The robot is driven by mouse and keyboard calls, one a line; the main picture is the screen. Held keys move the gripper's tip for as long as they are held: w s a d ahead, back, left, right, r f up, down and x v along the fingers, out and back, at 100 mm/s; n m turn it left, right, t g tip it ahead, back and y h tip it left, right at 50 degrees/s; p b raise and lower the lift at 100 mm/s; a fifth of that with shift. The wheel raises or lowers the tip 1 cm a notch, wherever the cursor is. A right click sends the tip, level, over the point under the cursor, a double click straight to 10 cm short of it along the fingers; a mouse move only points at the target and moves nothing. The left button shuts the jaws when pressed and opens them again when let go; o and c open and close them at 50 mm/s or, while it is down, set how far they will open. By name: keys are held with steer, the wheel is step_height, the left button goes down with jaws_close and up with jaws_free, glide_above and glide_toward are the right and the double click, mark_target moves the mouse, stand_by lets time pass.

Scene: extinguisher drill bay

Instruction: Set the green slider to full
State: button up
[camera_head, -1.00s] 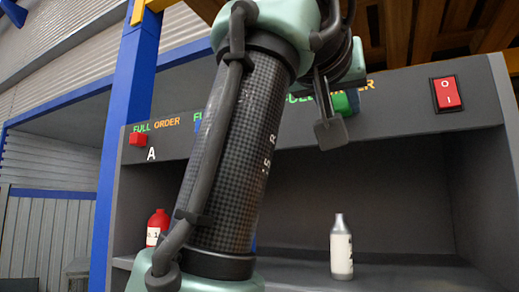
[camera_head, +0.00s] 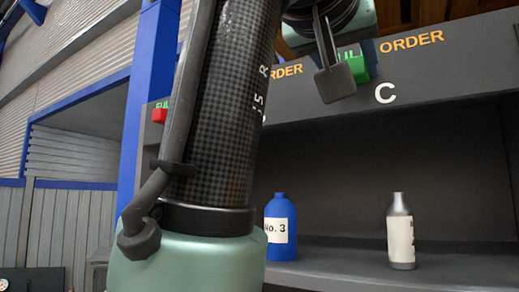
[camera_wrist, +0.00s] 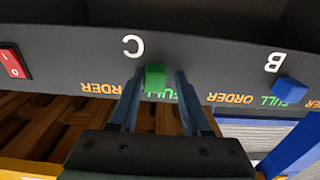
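The green slider (camera_head: 357,65) is a small block on the front panel near the letter C. In the wrist view, which is upside down, the slider (camera_wrist: 156,77) is right by the green FULL word, away from the orange ORDER word. My gripper (camera_wrist: 158,80) is open with a finger on each side of the slider. The left-hand finger in that view is very close to it; I cannot tell if they touch. In the head view my gripper (camera_head: 335,78) partly hides the slider and the FULL word.
A blue slider (camera_wrist: 290,90) stands near the letter B and a red slider (camera_head: 160,115) farther left. A red switch (camera_wrist: 14,64) is past the C label. A blue bottle (camera_head: 281,225) and a silver bottle (camera_head: 401,230) stand on the shelf below.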

steer(key=shift+o, duration=0.8)
steer(key=shift+a, duration=0.1)
steer(key=shift+s+d, duration=0.1)
steer(key=shift+d, duration=0.1)
steer(key=shift+s, duration=0.1)
steer(key=b+v, duration=0.3)
steer(key=v, duration=1)
steer(key=shift+w+a+f+b, duration=0.1)
steer(key=shift+w+f+b, duration=0.05)
steer(key=shift+w+b, duration=0.15)
